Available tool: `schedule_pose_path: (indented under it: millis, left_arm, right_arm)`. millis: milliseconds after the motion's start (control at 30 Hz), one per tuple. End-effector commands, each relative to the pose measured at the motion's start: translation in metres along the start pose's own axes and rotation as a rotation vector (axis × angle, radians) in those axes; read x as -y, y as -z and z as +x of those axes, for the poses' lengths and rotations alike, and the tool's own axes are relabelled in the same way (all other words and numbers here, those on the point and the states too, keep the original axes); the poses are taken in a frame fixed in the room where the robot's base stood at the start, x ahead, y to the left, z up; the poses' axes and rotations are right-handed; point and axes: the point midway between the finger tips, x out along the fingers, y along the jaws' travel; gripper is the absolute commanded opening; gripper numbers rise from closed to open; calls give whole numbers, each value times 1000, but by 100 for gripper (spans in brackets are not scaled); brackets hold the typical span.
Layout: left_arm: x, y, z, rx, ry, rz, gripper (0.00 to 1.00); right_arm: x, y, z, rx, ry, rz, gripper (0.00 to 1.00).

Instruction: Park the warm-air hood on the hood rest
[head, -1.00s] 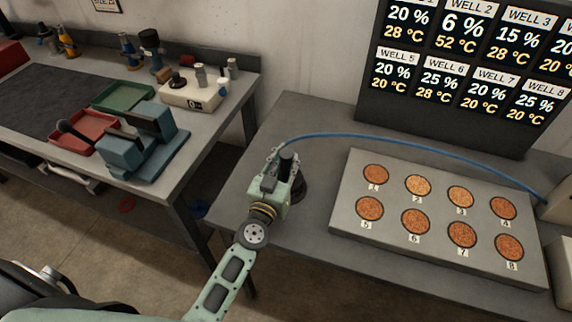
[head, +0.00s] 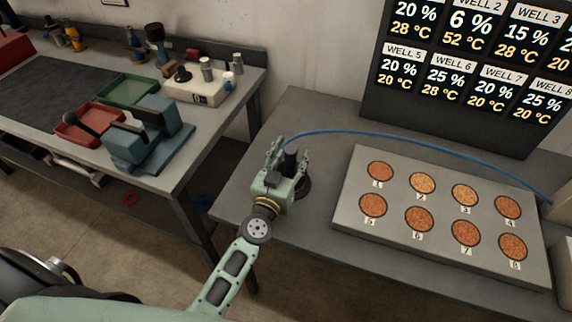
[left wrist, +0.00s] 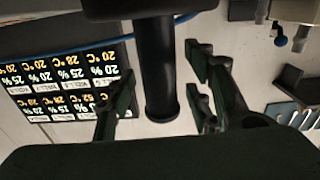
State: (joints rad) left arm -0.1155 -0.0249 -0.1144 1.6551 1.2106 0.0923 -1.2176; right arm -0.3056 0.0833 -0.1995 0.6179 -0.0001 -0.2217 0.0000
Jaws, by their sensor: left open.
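The warm-air hood stands near the left end of the grey bench, its black upright handle (head: 290,160) showing between my fingers. A blue hose (head: 400,138) runs to its top area from the right. A dark round part (head: 303,187) shows low at the bench; I cannot tell whether it is the hood's rim or the hood rest. My left gripper (head: 289,154) is open, its fingers on either side of the handle. In the left wrist view the handle (left wrist: 158,70) stands between the spread fingers with gaps visible. My right gripper is not in view.
A grey block (head: 350,222) with several numbered wells lies right of the hood. A dark display board (head: 440,110) stands behind it. A second bench at left holds a red tray (head: 73,137), a green tray (head: 128,84) and a blue device (head: 170,157).

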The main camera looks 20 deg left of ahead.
Motion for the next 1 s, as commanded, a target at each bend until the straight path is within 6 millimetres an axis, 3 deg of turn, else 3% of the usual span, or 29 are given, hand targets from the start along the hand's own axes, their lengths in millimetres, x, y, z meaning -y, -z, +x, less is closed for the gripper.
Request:
schedule_pose_path:
  millis: [533, 733, 1000]
  left_arm:
    - [0, -4, -103, 4, -1, 2, 47]
    - [0, -1, -118, 1, 0, 0, 47]
    - [0, 0, -120, 1, 0, 0, 47]
  right_arm:
    - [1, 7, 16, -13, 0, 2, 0]
    - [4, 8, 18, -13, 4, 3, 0]
    - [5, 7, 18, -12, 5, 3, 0]
